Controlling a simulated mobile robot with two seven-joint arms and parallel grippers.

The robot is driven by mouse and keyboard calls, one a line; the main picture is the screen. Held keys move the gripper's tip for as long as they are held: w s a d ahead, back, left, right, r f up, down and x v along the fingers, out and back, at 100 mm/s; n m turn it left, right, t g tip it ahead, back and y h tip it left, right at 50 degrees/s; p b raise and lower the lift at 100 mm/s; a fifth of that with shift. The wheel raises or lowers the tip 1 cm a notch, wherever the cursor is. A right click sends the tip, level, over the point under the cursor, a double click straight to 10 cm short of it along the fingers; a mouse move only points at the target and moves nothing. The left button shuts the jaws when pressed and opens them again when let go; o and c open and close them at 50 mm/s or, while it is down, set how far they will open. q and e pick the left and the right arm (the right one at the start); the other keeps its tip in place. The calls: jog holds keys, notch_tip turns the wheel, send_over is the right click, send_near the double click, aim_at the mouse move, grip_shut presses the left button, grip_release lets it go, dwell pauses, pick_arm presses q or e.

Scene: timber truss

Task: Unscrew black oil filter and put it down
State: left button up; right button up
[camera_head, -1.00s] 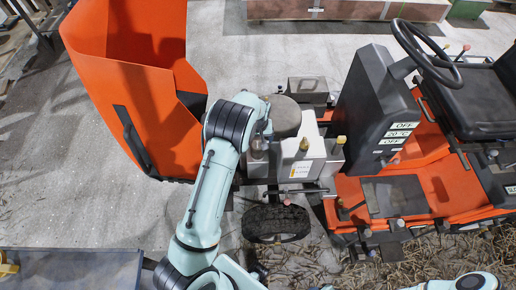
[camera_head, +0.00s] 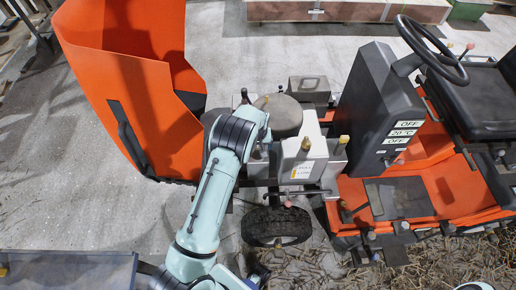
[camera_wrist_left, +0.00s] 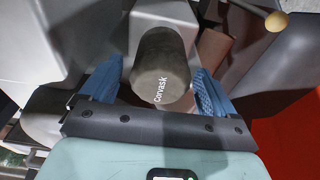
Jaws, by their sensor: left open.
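The black oil filter (camera_wrist_left: 163,68) is a dark grey cylinder with light lettering, seated against a pale grey block in the left wrist view. My left gripper (camera_wrist_left: 157,72) is open, with one blue finger on each side of the filter. A gap shows on the left, and the right finger is close to the filter. In the head view my left arm reaches to the engine area, and its wrist largely hides the gripper and the filter. My right gripper is not in view.
The engine block (camera_head: 303,160) stands between the raised orange hood (camera_head: 150,110) and the grey console (camera_head: 375,110) with the steering wheel (camera_head: 430,50). A black tyre (camera_head: 276,226) is below. Straw litters the floor. A dark table (camera_head: 65,275) is at lower left.

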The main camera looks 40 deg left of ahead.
pick_arm(q)
jog(key=m+b, duration=0.2)
jog(key=m, duration=0.1)
jog(key=shift+f, duration=0.2)
jog(key=m+h+b, duration=0.1)
jog(key=m, duration=0.2)
jog(key=shift+s+a, duration=0.1)
jog(key=m+b, duration=0.1)
jog(key=m, duration=0.2)
jog(key=shift+r+m, duration=0.1)
jog(key=shift+m, duration=0.2)
jog(key=shift+r+m+h, duration=0.1)
jog(key=shift+m+h, duration=0.3)
jog(key=shift+m, duration=0.8)
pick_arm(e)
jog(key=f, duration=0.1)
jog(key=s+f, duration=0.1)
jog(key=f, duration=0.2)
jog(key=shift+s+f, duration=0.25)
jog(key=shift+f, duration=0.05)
pick_arm(q)
jog(key=m, duration=0.3)
jog(key=shift+m+h+b, duration=0.3)
jog(key=shift+b, duration=0.1)
jog(key=m, duration=0.6)
jog(key=shift+g+p, duration=0.35)
jog(key=shift+g, duration=0.05)
jog(key=c, duration=1.5)
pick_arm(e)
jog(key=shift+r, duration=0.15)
